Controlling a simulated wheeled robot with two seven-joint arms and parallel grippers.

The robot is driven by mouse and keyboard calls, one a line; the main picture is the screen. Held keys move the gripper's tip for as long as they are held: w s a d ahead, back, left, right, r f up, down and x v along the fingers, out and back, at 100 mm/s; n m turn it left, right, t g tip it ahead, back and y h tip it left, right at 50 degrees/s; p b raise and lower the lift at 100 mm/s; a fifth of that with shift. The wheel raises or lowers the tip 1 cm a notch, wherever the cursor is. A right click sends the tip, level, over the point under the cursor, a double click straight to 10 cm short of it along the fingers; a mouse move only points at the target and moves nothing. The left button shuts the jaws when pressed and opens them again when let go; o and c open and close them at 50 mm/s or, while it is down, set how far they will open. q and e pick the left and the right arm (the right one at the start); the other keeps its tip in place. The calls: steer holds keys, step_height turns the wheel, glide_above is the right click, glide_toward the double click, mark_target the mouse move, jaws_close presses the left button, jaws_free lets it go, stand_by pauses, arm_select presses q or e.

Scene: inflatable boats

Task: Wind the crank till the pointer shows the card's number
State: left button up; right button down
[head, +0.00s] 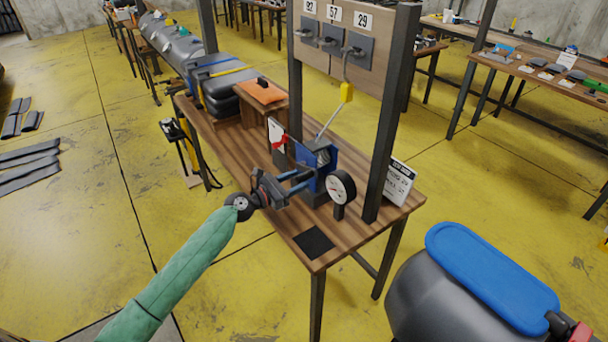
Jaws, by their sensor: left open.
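A blue winch-like device (325,160) stands on the wooden table, with a dark block at its top and a rod rising to a yellow piece (347,92). A round white dial (341,187) with a dark rim stands at its front right; its pointer is too small to read. A printed white card (398,183) leans by the right post; its small print is unreadable. My left gripper (309,178) is open, its fingers reaching the near left side of the blue device. I cannot tell whether they touch it. The crank handle is not clearly distinguishable. My right gripper is not in view.
A board above carries plates 92, 57 and 29 (363,20) over grey fittings. Dark posts (391,110) frame the device. An orange-topped box (262,91) and a red-marked white panel (277,136) stand behind. A black pad (314,242) lies in front. A blue-topped grey shape (490,270) fills the lower right.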

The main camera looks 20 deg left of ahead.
arm_select(q)
steer(key=shift+p+x, duration=0.45)
steer(key=shift+x, duration=1.25)
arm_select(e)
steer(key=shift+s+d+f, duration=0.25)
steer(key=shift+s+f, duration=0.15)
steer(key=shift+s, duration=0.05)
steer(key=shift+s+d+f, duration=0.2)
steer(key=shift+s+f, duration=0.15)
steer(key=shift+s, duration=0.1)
arm_select(q)
jaws_close()
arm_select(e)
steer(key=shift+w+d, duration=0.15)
